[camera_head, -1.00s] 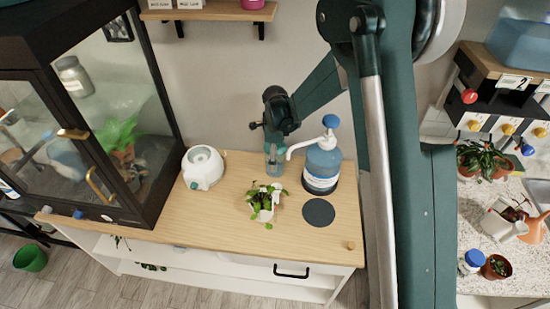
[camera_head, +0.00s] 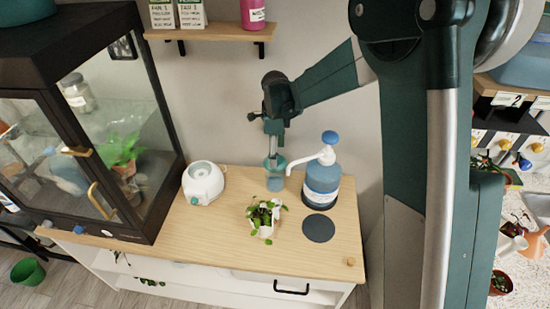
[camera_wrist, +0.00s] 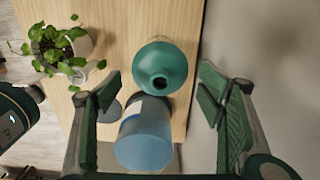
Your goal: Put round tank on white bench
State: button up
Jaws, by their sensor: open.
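In the wrist view the tank's teal round top (camera_wrist: 160,62) shows a dark hole. My gripper (camera_head: 275,150) is just above the tank, pointing down. In the wrist view its fingers (camera_wrist: 158,82) are spread wide, with nothing gripped between them. The tank's lower body is hidden in the wrist view.
A blue pump bottle (camera_head: 321,187) stands close right of the tank, behind a dark round mat (camera_head: 318,228). A potted plant (camera_head: 264,216) is in front, and a white round device (camera_head: 203,183) is to the left. A glass cabinet (camera_head: 130,110) flanks the bench's left end.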

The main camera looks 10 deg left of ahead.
jog(key=shift+r, duration=0.25)
dwell(0.7)
jog(key=shift+s+d+r, duration=0.1)
jog(key=shift+d+r, duration=0.2)
jog(key=shift+r, duration=0.15)
jog(key=s+d+r+n+t+p, duration=0.1)
jog(key=s+d+r+n+t, duration=0.1)
jog(key=s+d+r+n, duration=0.55)
jog(key=s+d+r+n+t+p, duration=0.15)
jog(key=s+d+r, duration=0.35)
jog(key=d+r, duration=0.65)
jog(key=s+d+r+n+t+p, duration=0.1)
jog(key=s+d+n, duration=0.3)
jog(key=s, duration=0.7)
jog(key=s+d+r+n+t+p, duration=0.1)
jog(key=s+d+r+n+t, duration=0.1)
jog(key=s+d+n, duration=0.3)
jog(key=shift+s+d+r+t, duration=0.4)
jog(key=shift+s+d, duration=1.3)
jog(key=shift+s, duration=1.25)
